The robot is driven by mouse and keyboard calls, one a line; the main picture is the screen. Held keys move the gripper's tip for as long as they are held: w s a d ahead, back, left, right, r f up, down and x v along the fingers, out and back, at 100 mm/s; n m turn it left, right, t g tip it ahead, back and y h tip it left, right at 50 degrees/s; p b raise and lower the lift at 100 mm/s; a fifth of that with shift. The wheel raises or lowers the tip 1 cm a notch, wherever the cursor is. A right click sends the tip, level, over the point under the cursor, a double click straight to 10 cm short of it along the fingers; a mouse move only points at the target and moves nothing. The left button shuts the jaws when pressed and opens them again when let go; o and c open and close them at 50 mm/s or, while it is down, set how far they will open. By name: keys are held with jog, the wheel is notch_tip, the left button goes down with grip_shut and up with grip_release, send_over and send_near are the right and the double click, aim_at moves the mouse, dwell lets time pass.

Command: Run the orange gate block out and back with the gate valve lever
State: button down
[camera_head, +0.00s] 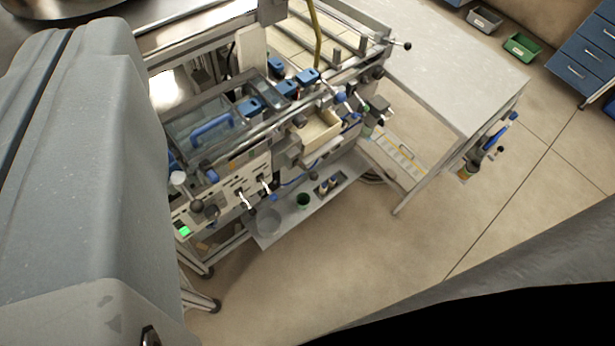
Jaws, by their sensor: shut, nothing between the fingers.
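A machine bench (235,185) stands left of the middle, seen from above at a slant. On its front panel are small pale levers, one (245,200) and another (266,187) to its right. A dark round knob (197,206) sits left of them. I cannot tell which of these, if any, is the gate valve lever. I cannot make out an orange gate block. My gripper's fingers do not show. A large grey part of my arm fills the left side and may hide part of the bench.
Blue drawers (585,60) are at top right. The floor in front is clear.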

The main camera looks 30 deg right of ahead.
jog(key=w+d+f+n+g+b, duration=0.2)
jog(key=w+d+f, duration=0.2)
jog(key=f, duration=0.9)
jog(key=w+d+f+n+g+h+b, duration=0.1)
jog(key=w+d+f+n+g+b, duration=0.1)
jog(key=f, duration=1.2)
jog(key=w+d+f+n+g+b, duration=0.1)
jog(key=w+d+f+n+b, duration=0.2)
jog(key=f, duration=1)
jog(key=w+d, duration=0.3)
jog(key=d, duration=0.2)
jog(key=shift+w+f+g+h+b, duration=0.2)
jog(key=shift+w+g+h+b, duration=0.15)
jog(key=shift+g+h+b, duration=0.05)
jog(key=shift+d, duration=0.1)
jog(key=shift+w+f, duration=0.1)
